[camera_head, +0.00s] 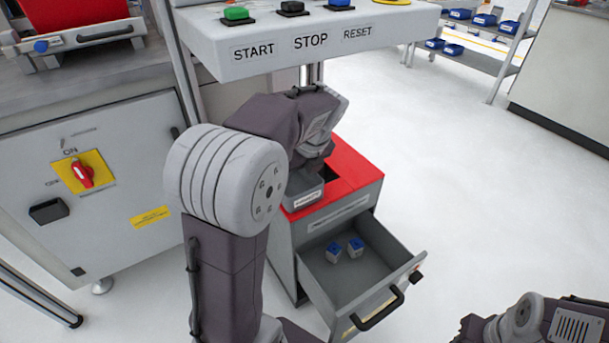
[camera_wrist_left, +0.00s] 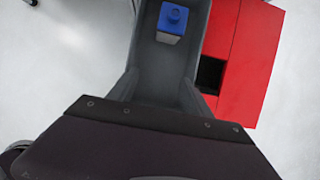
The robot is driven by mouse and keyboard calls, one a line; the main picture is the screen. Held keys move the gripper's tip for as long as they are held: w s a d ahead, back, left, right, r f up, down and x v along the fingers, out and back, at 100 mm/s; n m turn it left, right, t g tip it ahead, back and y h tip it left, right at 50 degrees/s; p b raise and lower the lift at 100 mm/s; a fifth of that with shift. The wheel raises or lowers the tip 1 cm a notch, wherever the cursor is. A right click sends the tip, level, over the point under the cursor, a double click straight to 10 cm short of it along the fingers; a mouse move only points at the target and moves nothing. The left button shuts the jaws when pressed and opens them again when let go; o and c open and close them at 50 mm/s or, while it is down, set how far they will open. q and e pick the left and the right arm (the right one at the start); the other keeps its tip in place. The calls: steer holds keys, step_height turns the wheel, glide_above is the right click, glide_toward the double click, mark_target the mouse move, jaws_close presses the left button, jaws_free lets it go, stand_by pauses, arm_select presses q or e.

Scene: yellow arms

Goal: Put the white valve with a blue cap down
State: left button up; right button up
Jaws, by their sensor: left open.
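A white valve with a blue cap (camera_wrist_left: 171,22) lies inside a grey bin (camera_wrist_left: 144,52) in the left wrist view. The bin (camera_head: 308,194) stands on the red cabinet top in the head view, where its inside is mostly hidden by my left arm. My left gripper (camera_head: 312,165) is open, low over the bin, and its fingertips are largely hidden in the head view. The valve in the bin appears apart from the gripper. Two more blue-capped white valves (camera_head: 333,252) (camera_head: 355,247) sit in the open drawer (camera_head: 345,288).
The red cabinet top (camera_head: 360,172) has a dark opening beside the bin. A START/STOP/RESET panel (camera_head: 300,43) overhangs behind my left arm. A grey machine cabinet (camera_head: 90,215) stands at left. The floor at right is clear up to the shelves (camera_head: 470,57).

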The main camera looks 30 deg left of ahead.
arm_select(q)
steer(key=shift+s+d+p, duration=0.15)
steer(key=shift+s+d, duration=0.25)
steer(key=shift+d, duration=0.35)
steer(key=shift+s+d+p, duration=0.15)
steer(key=shift+s+d, duration=0.2)
steer(key=shift+d, duration=0.4)
steer(key=shift+r, duration=0.1)
steer(key=s+d+f+n+h+p, duration=0.1)
steer(key=s+d+n+h+p, duration=0.15)
steer(key=d+n+p, duration=0.5)
steer(key=s+d+f+n+h+b, duration=0.25)
steer(key=s+f+n, duration=0.7)
steer(key=n, duration=0.75)
step_height(320, 180, up, 38)
steer(key=p, duration=3.7)
steer(key=shift+a+m+g+y, duration=0.15)
steer(key=shift+m+g+y, duration=0.25)
steer(key=shift+m, duration=0.05)
